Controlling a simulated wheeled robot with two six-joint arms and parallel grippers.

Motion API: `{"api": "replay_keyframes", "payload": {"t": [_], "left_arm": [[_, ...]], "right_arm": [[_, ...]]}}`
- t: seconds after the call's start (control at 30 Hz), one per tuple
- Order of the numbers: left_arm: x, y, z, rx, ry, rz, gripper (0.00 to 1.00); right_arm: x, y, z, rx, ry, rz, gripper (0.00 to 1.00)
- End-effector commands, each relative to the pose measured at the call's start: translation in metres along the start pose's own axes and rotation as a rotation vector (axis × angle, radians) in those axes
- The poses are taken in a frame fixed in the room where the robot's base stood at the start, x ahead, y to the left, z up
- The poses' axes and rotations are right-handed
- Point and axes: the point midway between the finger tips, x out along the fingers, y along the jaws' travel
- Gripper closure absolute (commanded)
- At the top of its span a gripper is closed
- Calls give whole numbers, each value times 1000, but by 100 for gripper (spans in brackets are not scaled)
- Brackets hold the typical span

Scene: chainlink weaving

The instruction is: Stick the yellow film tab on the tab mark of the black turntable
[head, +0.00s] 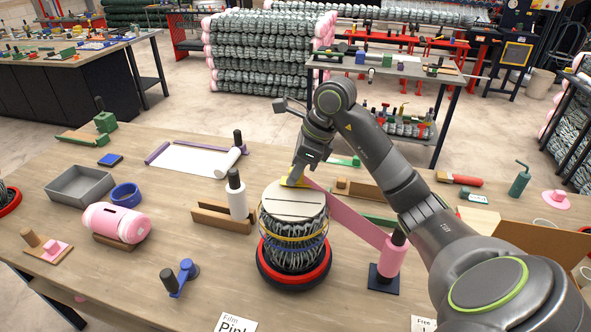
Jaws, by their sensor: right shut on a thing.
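My right gripper (298,174) is shut on the yellow film tab (293,183) just above the cream disc (292,205) that tops the wire roll (292,252). I cannot tell whether the tab touches the disc. A pink film strip (350,220) runs taut from the tab down to the pink film roll (391,258) on its dark stand at the right. The wire roll stands upright on the black turntable (266,279), which has a red ring. I cannot make out the tab mark. My left gripper is not in view.
A white roll (237,198) stands left of the turntable at a wooden bracket (210,220). A blue-handled tool (180,278), a pink wrapped roll (115,222) and a grey tray (80,187) lie farther left. The table's front middle is mostly clear.

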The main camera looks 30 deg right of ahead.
Motion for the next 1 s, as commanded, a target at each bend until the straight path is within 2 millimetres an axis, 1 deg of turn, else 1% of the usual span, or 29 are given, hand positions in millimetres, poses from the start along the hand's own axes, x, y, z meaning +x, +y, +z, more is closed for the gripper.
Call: {"api": "replay_keyframes", "payload": {"t": [0.1, 0.4, 0.43, 0.6, 0.63, 0.87, 1.0], "left_arm": [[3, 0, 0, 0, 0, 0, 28], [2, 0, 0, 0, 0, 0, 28], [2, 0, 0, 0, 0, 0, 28], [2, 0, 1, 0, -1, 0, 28], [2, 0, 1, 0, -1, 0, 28], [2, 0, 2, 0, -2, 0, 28], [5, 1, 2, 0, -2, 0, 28]], "right_arm": [[2, 0, -1, 0, 0, 0, 99], [1, 0, 0, 0, 0, 0, 99], [1, 0, 0, 0, 0, 0, 76], [1, 0, 0, 0, 0, 0, 54], [1, 0, 0, 0, 0, 0, 52], [1, 0, 0, 0, 0, 0, 52], [-5, -1, 0, -1, -1, -4, 52]]}}
